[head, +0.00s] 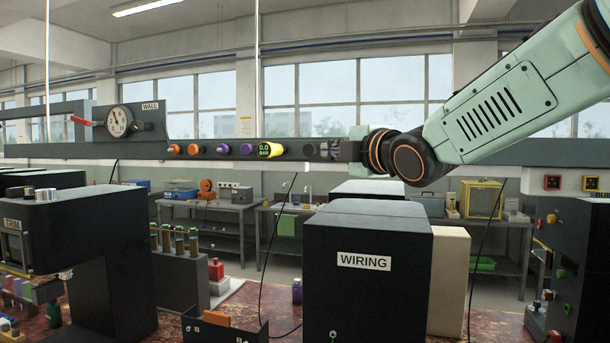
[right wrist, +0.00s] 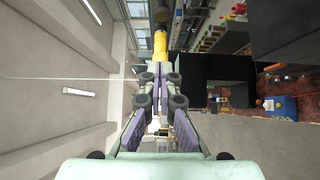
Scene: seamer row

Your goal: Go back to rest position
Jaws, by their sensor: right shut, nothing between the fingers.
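My right arm comes in from the upper right of the head view. My right gripper (head: 328,150) is at its end, level with the dark horizontal rail (head: 215,149) that carries several round knobs. In the right wrist view the fingers (right wrist: 160,80) with purple sides point up the picture, with nothing held between them. A yellow cylinder-like part (right wrist: 160,46) shows just beyond the tips; whether they touch it I cannot tell. My left gripper is not in view.
A black box labelled WIRING (head: 366,290) stands below my right gripper. A gauge (head: 119,121) sits on the rail at left, near a WALL label. A black machine (head: 75,225) stands at left and a dark panel (head: 568,265) at right. Benches (head: 215,205) line the back.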

